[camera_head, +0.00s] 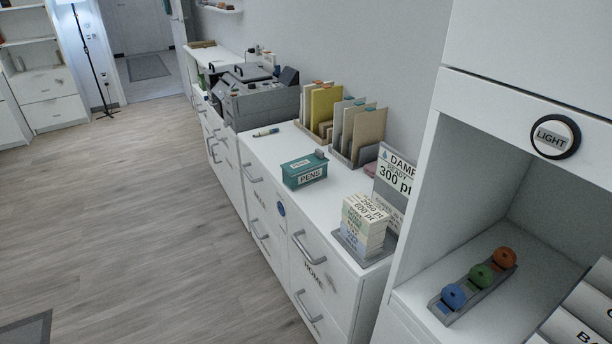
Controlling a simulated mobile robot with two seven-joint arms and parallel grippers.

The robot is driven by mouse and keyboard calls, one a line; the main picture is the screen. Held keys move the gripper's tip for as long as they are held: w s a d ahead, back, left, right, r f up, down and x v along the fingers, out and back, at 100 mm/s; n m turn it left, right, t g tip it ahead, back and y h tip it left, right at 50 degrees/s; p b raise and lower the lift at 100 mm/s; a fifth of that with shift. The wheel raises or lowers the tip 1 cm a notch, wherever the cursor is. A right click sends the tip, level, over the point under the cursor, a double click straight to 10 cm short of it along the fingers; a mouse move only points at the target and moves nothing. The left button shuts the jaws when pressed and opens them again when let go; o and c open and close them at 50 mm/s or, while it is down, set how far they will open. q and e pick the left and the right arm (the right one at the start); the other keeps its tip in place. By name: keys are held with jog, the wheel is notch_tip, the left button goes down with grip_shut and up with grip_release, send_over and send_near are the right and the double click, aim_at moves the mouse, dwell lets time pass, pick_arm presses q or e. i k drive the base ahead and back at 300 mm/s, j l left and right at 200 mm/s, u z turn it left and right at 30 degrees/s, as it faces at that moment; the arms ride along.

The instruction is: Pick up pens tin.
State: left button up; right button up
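The pens tin (304,171) is a small teal box with a "PENS" label on its front and a grey piece on its lid. It sits upright on the white desk top (274,208), near the front edge. Nothing touches it. Neither of my grippers shows in the head view.
A pen-like item (265,132) lies behind the tin to the left. File holders (357,131) stand at the back, and a grey machine (258,98) stands farther left. A paper stack (362,226) and a sign (394,180) stand to the right. Open floor (130,220) lies left.

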aim_at(300, 181)
jog(key=i+j+z, duration=0.1)
jog(key=z, duration=0.35)
jog(key=i+j+z, duration=0.1)
jog(key=z, duration=0.35)
jog(key=i+j+z, duration=0.1)
jog(key=j+z, duration=0.15)
jog(key=z, duration=0.2)
jog(key=j+z, duration=0.2)
jog(key=j, duration=0.2)
jog(key=i+j+z, duration=0.1)
jog(key=j+z, duration=0.15)
jog(key=j, duration=0.2)
